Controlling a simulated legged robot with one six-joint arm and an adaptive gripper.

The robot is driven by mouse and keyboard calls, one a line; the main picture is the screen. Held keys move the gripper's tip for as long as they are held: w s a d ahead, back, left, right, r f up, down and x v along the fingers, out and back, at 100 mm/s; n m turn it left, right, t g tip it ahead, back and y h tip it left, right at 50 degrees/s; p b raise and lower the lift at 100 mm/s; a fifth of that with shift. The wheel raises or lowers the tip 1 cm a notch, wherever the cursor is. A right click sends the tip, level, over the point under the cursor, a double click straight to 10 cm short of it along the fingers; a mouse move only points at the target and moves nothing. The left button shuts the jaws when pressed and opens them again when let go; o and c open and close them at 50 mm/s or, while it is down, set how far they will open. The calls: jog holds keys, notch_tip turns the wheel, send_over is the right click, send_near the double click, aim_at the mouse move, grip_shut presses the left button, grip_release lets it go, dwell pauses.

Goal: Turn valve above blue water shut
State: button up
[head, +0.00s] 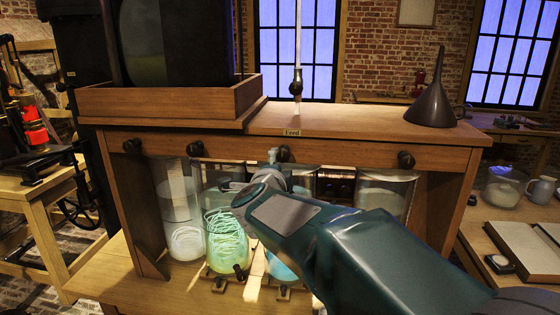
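Blue water (280,268) shows low in a glass jar under the bench's front rail, largely covered by my arm. A dark round valve knob (284,154) sits on the rail above it. My gripper (273,157) is at the rail, right beside this knob on its left. A grey, upright part of it shows next to the knob. The rest of the gripper is hidden behind my wrist and arm, so I cannot tell whether its fingers touch the knob or how far apart they are. The knob's turn position is too small to read.
Other dark knobs sit on the rail at left (196,149) and right (405,160). A jar with glowing green coils (226,240) stands left of the blue water. A dark funnel (436,100) stands on the bench top. A rod with a dark bulb (296,82) hangs above.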

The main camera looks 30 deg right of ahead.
jog(key=v, duration=0.3)
jog(key=shift+s+a, duration=0.2)
jog(key=shift+s, duration=0.15)
jog(key=s+a+f+n+g+y, duration=0.1)
jog(key=s+a+f+n+y, duration=0.25)
jog(key=a+n+y, duration=0.35)
jog(key=s+a+f+n+y, duration=0.2)
jog(key=s+a+n+y, duration=0.25)
jog(key=n, duration=0.45)
jog(key=s+f+n+g+h, duration=0.1)
jog(key=s+f+n+g, duration=0.2)
jog(key=s+f, duration=0.2)
jog(key=s+d+f+n+g+h, duration=0.1)
jog(key=s+f+n+g, duration=0.3)
jog(key=s, duration=0.7)
jog(key=shift+s+d+f+g, duration=0.15)
jog(key=shift+d+f+g, duration=0.15)
jog(key=shift+f, duration=0.35)
jog(key=shift+a, duration=0.1)
